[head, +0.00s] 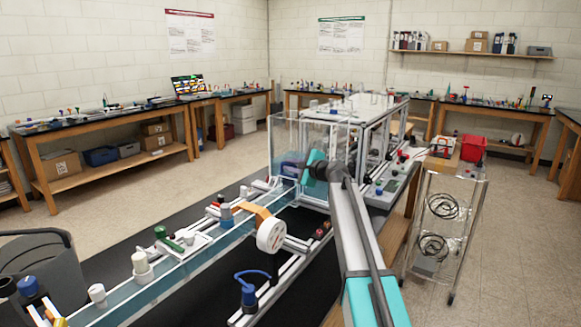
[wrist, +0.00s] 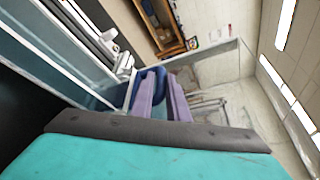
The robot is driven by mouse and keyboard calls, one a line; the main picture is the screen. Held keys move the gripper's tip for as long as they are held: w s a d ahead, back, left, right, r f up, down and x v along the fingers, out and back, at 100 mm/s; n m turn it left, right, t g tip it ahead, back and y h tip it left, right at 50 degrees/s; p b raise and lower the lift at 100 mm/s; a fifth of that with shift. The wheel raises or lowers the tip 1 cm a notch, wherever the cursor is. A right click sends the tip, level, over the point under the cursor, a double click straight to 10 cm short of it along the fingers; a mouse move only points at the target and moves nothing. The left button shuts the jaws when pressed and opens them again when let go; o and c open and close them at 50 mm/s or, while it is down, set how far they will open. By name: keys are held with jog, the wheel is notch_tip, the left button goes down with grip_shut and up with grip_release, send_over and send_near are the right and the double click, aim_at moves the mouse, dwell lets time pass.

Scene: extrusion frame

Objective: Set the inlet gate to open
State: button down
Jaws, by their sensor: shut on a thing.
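My gripper (wrist: 160,88) shows its two purple fingers in the wrist view, shut on a dark blue part (wrist: 140,83) that looks like the inlet gate's handle. The fingers hide much of this part. In the head view my gripper (head: 290,169) is at the near end of the clear tank (head: 284,130), where the long water channel (head: 210,249) meets it. My teal wrist covers part of that spot. The gate plate itself is not clearly visible, so I cannot tell how far it is raised or turned.
A blue clamp-like fitting (head: 247,290) and a round white gauge (head: 271,235) stand by the channel in front. Benches line the walls. Open floor (head: 120,215) lies to the left.

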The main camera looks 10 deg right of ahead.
aim_at(291, 165)
notch_tip(291, 165, up, 5)
jog(key=shift+d+r+p, duration=0.1)
jog(key=shift+p, duration=1)
jog(key=c, duration=1.8)
grip_release()
jog(key=shift+o, duration=0.2)
jog(key=b+v, duration=0.2)
jog(key=v, duration=1.1)
jog(key=shift+s+d, duration=0.15)
jog(key=shift+s, duration=0.2)
